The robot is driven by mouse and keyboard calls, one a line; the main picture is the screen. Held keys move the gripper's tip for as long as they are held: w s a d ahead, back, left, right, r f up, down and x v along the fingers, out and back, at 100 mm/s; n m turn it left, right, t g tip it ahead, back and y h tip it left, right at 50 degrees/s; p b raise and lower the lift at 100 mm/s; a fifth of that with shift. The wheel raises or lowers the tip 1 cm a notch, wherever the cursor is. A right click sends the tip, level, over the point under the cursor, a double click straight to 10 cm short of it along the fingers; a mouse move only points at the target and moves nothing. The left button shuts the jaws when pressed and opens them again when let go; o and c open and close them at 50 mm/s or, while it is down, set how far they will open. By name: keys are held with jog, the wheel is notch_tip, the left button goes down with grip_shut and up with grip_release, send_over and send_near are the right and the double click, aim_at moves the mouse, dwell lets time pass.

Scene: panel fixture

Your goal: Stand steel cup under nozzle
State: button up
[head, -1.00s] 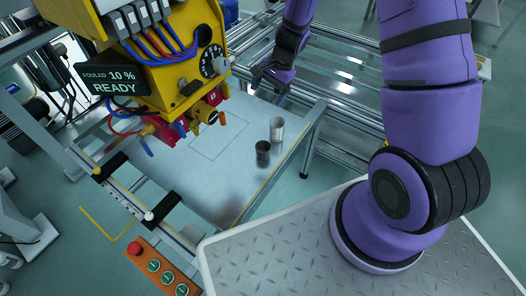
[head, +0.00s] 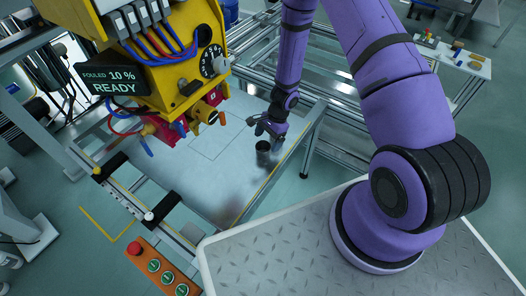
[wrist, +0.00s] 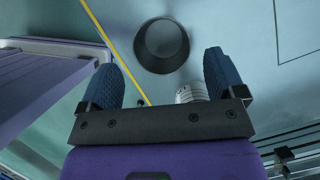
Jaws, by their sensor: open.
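A dark cup (head: 263,154) stands upright on the metal plate (head: 205,178); it also shows in the wrist view (wrist: 162,45), beyond my fingertips. The steel cup (wrist: 192,93) shows only in part in the wrist view, behind my gripper's body near the right finger. In the head view my gripper hides most or all of it. My gripper (head: 266,127) is open and empty, above and just behind the dark cup; its spread fingers show in the wrist view (wrist: 159,58). The yellow machine head (head: 180,65) hangs over the plate's left side. I cannot tell which fitting is the nozzle.
A thin square outline (head: 218,137) is marked on the plate near the machine head. A display (head: 115,82) reads "FOULED 10 % READY". An orange button panel (head: 163,268) is at the front left. The plate's front middle is clear.

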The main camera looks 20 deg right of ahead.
aim_at(262, 150)
jog(key=shift+a+x, duration=0.15)
jog(key=shift+x, duration=1.4)
jog(key=shift+a+x, duration=0.15)
jog(key=shift+x, duration=1.4)
jog(key=shift+r, duration=0.2)
jog(key=c, duration=1.1)
jog(key=shift+w+r, duration=0.1)
jog(key=shift+r, duration=0.05)
